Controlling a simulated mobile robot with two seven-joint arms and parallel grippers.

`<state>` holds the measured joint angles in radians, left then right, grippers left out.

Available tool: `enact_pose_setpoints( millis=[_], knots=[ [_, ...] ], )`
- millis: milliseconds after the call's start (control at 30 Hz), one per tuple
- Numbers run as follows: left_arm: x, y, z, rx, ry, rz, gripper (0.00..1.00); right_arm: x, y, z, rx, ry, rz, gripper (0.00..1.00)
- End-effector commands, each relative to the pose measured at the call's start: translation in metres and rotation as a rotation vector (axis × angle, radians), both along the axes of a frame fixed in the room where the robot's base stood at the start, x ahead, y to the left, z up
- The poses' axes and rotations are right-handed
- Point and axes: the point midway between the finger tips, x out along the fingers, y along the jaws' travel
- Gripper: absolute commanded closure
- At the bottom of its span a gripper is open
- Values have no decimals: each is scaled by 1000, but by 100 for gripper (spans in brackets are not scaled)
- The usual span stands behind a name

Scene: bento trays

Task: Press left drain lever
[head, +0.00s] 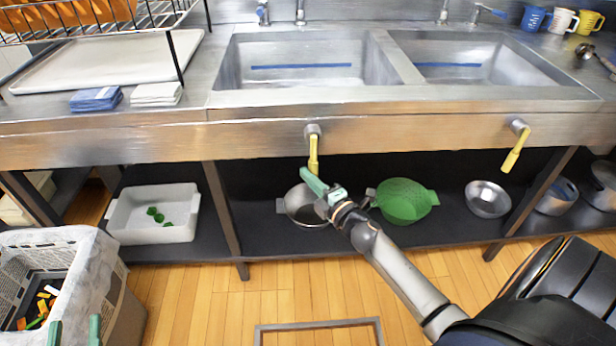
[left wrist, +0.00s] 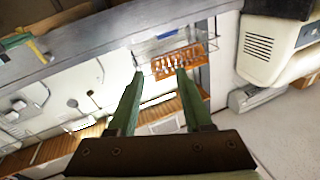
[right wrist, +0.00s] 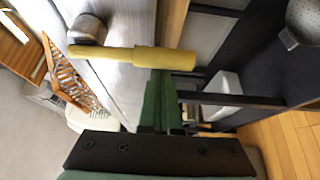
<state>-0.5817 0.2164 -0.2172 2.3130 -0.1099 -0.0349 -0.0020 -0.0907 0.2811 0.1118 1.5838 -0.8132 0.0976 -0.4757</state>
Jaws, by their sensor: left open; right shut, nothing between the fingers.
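The left drain lever (head: 313,152) hangs from the counter front below the left sink, its yellow handle pointing down. Its yellow handle lies across the right wrist view (right wrist: 150,57). My right gripper (head: 308,174) is shut and empty, with its green fingertips right at the handle's lower end. In the right wrist view, the shut fingers (right wrist: 160,75) reach up to the handle; I cannot tell if they touch it. My left gripper (head: 75,325) is open and empty at the bottom left, and its spread fingers show in the left wrist view (left wrist: 156,75).
The right drain lever (head: 515,148) hangs below the right sink (head: 480,95). On the shelf below are a metal pan (head: 300,205), a green colander (head: 403,200), a metal bowl (head: 488,198) and a white bin (head: 125,225). A crate (head: 105,270) stands at the lower left.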

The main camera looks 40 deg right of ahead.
Motion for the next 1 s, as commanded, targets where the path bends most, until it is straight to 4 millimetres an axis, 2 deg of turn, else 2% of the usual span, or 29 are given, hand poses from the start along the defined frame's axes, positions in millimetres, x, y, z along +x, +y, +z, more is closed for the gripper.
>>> enact_pose_setpoints(
  millis=[67,100,200,867,1000],
  knots=[
    [0,1,-8,0,39,4,50,-1,-1,1,-9,6,0,100],
    [0,1,-23,1,89,11,50,-1,-1,1,-15,10,0,100],
    [-3,2,-42,2,166,19,50,-2,-3,0,-28,18,0,100],
    [-16,4,-99,5,408,40,50,-5,-8,0,-81,50,-1,100],
    [-28,2,-123,1,505,46,50,-6,-10,0,-95,60,-2,100]
  ],
)
